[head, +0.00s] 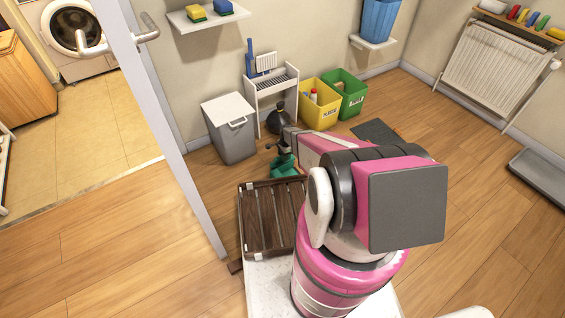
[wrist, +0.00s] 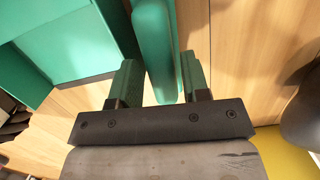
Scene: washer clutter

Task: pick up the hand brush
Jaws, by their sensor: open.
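A teal hand brush, as it appears, shows its long rounded handle (wrist: 153,45) in the wrist view. The handle lies between the two fingers of my gripper (wrist: 159,65), which are apart, with a gap visible on the right side. A wide teal piece, which looks like a dustpan (wrist: 75,45), is to the left of the handle. In the head view the teal item (head: 284,165) is on the floor just below my gripper (head: 279,143), partly hidden by it. I cannot separate brush from dustpan there.
A dark slatted wooden piece (head: 255,220) is nearer.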

